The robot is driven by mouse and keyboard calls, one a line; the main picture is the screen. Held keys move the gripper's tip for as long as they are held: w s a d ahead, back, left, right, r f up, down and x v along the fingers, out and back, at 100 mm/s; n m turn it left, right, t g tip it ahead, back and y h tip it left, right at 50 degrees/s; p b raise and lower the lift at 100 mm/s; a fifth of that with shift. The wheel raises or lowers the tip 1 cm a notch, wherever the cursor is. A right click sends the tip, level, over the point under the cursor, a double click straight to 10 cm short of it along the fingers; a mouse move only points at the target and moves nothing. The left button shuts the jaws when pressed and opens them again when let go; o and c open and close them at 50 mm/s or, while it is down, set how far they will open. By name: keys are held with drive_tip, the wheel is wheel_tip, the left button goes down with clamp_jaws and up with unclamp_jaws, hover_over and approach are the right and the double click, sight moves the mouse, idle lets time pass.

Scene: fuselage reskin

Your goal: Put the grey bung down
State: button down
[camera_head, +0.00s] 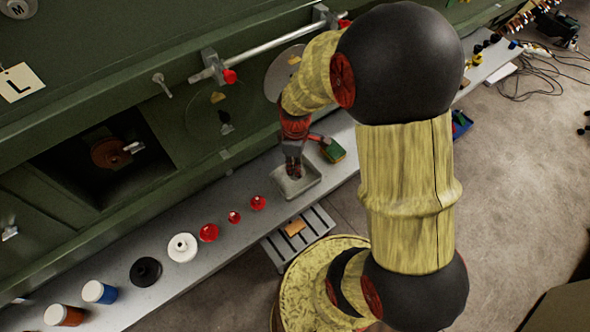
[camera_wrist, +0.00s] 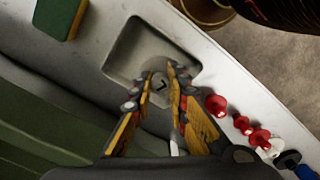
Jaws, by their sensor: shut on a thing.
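My gripper (camera_head: 293,168) points down into a shallow grey tray (camera_head: 312,187) on the light ledge. In the wrist view my gripper (camera_wrist: 167,78) is shut on the grey bung (camera_wrist: 160,88), a round grey piece with a dark mark, seen between the fingertips. The bung is over or inside the tray (camera_wrist: 124,62). I cannot tell whether it touches the tray floor. In the head view the fingers hide the bung.
A green and yellow sponge (camera_head: 333,151) lies beside the tray. Several red bungs, a white bung (camera_head: 182,247), a black bung (camera_head: 145,271) and two jars line the ledge to the left. The green fuselage wall (camera_head: 180,80) with an open bay stands behind.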

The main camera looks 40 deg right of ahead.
drive_tip(key=shift+w+d+f, duration=0.2)
drive_tip(key=shift+w+f, duration=0.25)
drive_tip(key=shift+f, duration=0.2)
drive_tip(key=shift+w+d+f, duration=0.15)
drive_tip(key=shift+w+f, duration=0.1)
drive_tip(key=shift+f, duration=0.25)
wheel_tip(320, 180, down, 3)
drive_tip(key=shift+r, duration=0.1)
drive_tip(key=c, duration=1.8)
unclamp_jaws()
drive_tip(key=shift+o, duration=0.3)
